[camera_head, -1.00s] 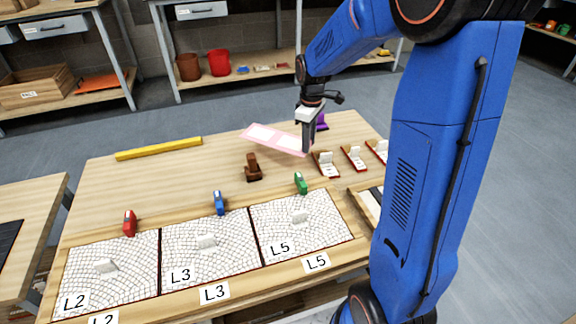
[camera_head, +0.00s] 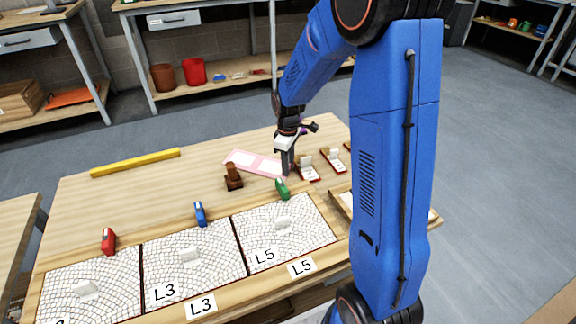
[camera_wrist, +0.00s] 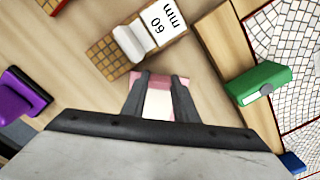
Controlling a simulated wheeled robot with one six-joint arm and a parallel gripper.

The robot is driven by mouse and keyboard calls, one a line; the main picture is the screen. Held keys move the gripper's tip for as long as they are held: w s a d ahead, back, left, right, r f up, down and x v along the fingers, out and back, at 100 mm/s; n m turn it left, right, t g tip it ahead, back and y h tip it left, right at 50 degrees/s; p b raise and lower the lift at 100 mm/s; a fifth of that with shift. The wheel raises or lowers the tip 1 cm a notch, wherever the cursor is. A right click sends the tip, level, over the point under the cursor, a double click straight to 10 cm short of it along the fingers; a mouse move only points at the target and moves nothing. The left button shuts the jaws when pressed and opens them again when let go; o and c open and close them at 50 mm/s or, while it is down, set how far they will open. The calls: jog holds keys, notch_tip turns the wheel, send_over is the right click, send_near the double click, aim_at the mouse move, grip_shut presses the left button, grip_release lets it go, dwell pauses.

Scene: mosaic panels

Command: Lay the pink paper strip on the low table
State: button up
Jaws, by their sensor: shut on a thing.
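The pink paper strip (camera_head: 250,162), with pale panels on it, is in my gripper (camera_head: 287,172) by its right end. In the wrist view, my gripper (camera_wrist: 160,85) is shut on the strip (camera_wrist: 158,104), and only a short pink and white piece shows between the fingers. In the head view the strip lies nearly level, over or on the rear part of the wooden worktable (camera_head: 110,195). I cannot tell whether it touches the wood. I also cannot tell which table is the low one; another wooden table (camera_head: 15,225) stands at the left edge.
A brown stamp-like block (camera_head: 233,178) stands left of my gripper, a green block (camera_head: 282,189) in front. Small white-and-red holders (camera_head: 308,170) stand at right; a purple thing (camera_wrist: 20,95) shows in the wrist view. A yellow bar (camera_head: 135,162) lies at back left; bare wood lies between.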

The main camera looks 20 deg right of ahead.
jog(key=shift+f, duration=0.1)
jog(key=o, duration=1)
jog(key=shift+o, duration=0.2)
notch_tip(320, 180, up, 12)
jog(key=s+a+r+m+t, duration=0.15)
jog(key=s+r, duration=0.25)
jog(key=s, duration=0.4)
jog(key=s+r+m+t, duration=0.1)
jog(key=s+r+m, duration=0.2)
jog(key=s+r, duration=0.35)
jog(key=s+f+m+t, duration=0.2)
jog(key=s+m, duration=0.2)
jog(key=s, duration=1.3)
jog(key=shift+s+a, duration=0.15)
jog(key=shift+a, duration=0.2)
jog(key=shift+m, duration=0.25)
